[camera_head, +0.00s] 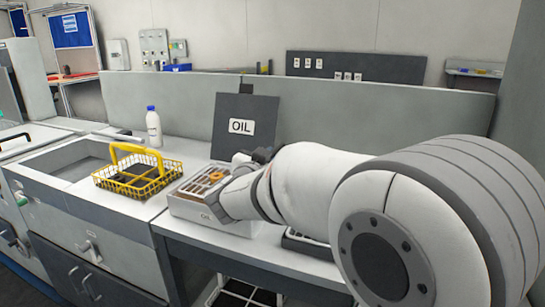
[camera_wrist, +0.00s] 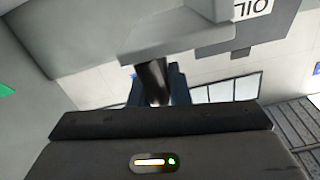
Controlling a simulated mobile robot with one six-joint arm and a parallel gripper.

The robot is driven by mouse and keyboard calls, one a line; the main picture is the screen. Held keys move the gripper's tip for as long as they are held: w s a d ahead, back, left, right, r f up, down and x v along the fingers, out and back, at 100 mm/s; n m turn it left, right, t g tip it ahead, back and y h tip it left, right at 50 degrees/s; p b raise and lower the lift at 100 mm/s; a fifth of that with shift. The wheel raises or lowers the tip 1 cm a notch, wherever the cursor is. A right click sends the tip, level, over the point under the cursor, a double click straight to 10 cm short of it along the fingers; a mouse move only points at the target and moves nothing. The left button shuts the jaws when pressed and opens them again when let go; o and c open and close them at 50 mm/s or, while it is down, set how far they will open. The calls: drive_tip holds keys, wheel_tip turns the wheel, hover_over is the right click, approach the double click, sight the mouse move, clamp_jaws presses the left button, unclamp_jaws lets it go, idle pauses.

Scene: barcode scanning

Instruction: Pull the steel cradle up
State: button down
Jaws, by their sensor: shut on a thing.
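A light grey oil box (camera_head: 188,211) stands on the bench in the head view, its open top showing slots and orange-brown pieces. My gripper (camera_head: 252,160) is over the back right of this box, partly hidden by my own arm. It is shut on the steel cradle, which I can hardly make out. In the wrist view a dark post (camera_wrist: 154,82) stands in front of my gripper's body, with a grey part above it. How far the cradle is out of the box cannot be seen.
A yellow wire basket (camera_head: 137,179) with dark compartments stands left of the box, and a white bottle with a blue cap (camera_head: 154,127) behind it. A dark OIL sign board (camera_head: 245,118) rises behind the box. A sink basin (camera_head: 67,161) lies at the left.

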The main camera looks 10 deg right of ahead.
drive_tip(key=shift+r, duration=0.55)
drive_tip(key=c, duration=1.8)
unclamp_jaws()
drive_tip(key=o, duration=0.4)
drive_tip(key=shift+f, duration=0.15)
drive_tip(key=shift+a, duration=0.1)
drive_tip(key=v, duration=0.7)
drive_tip(key=shift+s+a, duration=0.25)
drive_tip(key=shift+s, duration=0.1)
